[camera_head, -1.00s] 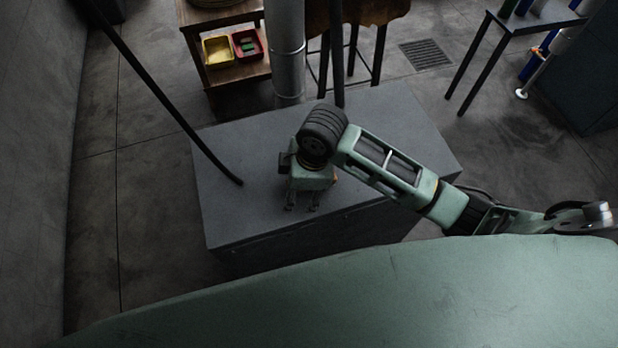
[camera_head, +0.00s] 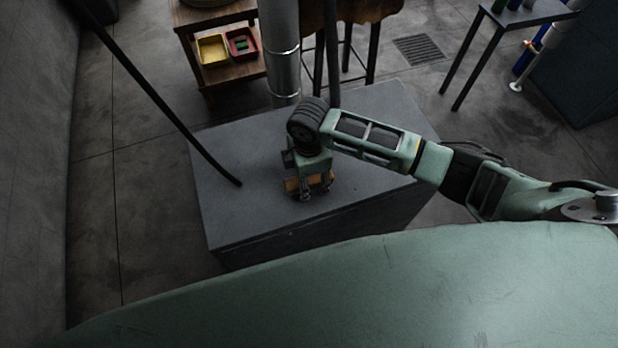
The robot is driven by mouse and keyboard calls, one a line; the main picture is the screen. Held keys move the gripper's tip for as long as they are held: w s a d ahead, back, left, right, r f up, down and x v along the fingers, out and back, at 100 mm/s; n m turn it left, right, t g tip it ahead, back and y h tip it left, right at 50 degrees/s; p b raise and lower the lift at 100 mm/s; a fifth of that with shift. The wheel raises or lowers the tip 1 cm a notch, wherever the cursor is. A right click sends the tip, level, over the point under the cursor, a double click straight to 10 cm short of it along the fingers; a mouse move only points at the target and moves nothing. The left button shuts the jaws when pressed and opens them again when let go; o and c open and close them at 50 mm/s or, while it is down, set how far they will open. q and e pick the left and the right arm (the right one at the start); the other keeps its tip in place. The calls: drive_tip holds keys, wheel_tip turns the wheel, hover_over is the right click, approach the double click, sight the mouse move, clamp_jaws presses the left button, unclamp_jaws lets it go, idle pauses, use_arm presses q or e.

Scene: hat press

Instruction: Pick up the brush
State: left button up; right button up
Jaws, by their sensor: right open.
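The brush (camera_head: 292,185) is a small orange-brown block on top of the grey block-shaped table (camera_head: 235,215). It lies near the table's front half and is partly hidden by my gripper. My right gripper (camera_head: 318,193) points down over the brush with its fingers apart. The fingers look to be at or just above the brush; I cannot tell if they touch it. My left gripper is not in view.
A dark slanted pole (camera_head: 165,100) reaches the table's left part. A vertical grey pipe (camera_head: 280,50) stands behind the table. A wooden shelf holds a yellow tray (camera_head: 212,50) and a red tray (camera_head: 242,44).

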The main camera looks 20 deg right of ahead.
sight(309, 178)
drive_tip(key=shift+f, duration=0.15)
drive_tip(key=c, duration=1.3)
drive_tip(key=shift+r, duration=0.5)
wheel_tip(309, 178, up, 2)
drive_tip(key=shift+w+r+b, duration=0.1)
drive_tip(key=shift+r+b, duration=0.1)
drive_tip(key=shift+b, duration=0.35)
drive_tip(key=s+d+r, duration=0.2)
drive_tip(key=d, duration=0.1)
drive_tip(key=s+d+r+b, duration=0.1)
drive_tip(key=s+d+r, duration=0.1)
drive_tip(key=d+r, duration=0.1)
drive_tip(key=s+d+r+b, duration=0.1)
drive_tip(key=d+r, duration=0.1)
drive_tip(key=d, duration=0.2)
drive_tip(key=shift+s+d+r, duration=0.1)
drive_tip(key=shift+s+r, duration=0.2)
drive_tip(key=shift+s, duration=0.1)
